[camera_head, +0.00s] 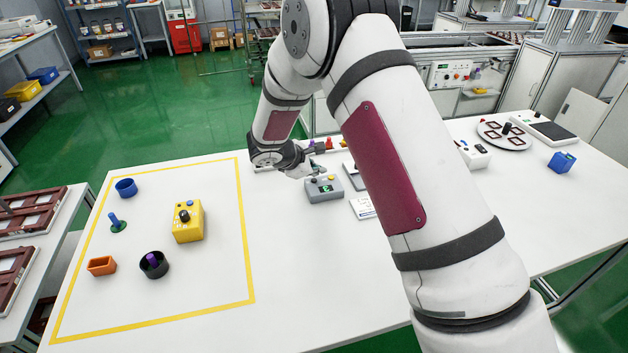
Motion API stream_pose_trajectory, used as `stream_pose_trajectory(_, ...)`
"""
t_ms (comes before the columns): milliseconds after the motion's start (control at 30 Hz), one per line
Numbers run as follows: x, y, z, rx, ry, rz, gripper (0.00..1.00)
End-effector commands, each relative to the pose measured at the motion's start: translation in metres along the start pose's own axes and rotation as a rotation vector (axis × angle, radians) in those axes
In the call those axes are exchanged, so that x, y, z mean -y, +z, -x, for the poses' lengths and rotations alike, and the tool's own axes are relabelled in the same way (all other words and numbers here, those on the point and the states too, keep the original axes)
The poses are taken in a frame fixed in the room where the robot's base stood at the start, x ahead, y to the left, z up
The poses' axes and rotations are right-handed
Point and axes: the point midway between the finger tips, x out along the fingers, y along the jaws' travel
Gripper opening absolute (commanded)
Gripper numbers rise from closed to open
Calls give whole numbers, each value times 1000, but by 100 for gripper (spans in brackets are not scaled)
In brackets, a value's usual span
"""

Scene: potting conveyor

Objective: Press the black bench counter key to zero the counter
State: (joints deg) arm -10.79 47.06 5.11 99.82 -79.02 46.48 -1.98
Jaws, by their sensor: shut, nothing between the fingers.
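A small grey box with a green display (324,190), which looks like the bench counter, sits on the white table near the middle of the view. A yellow button (331,177) shows on its top. I cannot make out the black key clearly; the far-left part of the box's top is close to my gripper and small in view. My gripper (302,172) is shut and empty, just beyond and to the left of the grey box, at its near height. I cannot tell whether it touches the box.
A white card (362,208) lies right of the counter. My arm hides the table's middle right.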

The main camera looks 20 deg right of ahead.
Motion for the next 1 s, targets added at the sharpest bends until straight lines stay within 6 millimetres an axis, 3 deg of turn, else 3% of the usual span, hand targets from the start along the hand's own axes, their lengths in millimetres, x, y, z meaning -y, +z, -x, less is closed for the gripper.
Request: stream_pose_trajectory(1000, 3, -4, -6, 1, 0, 1, 0)
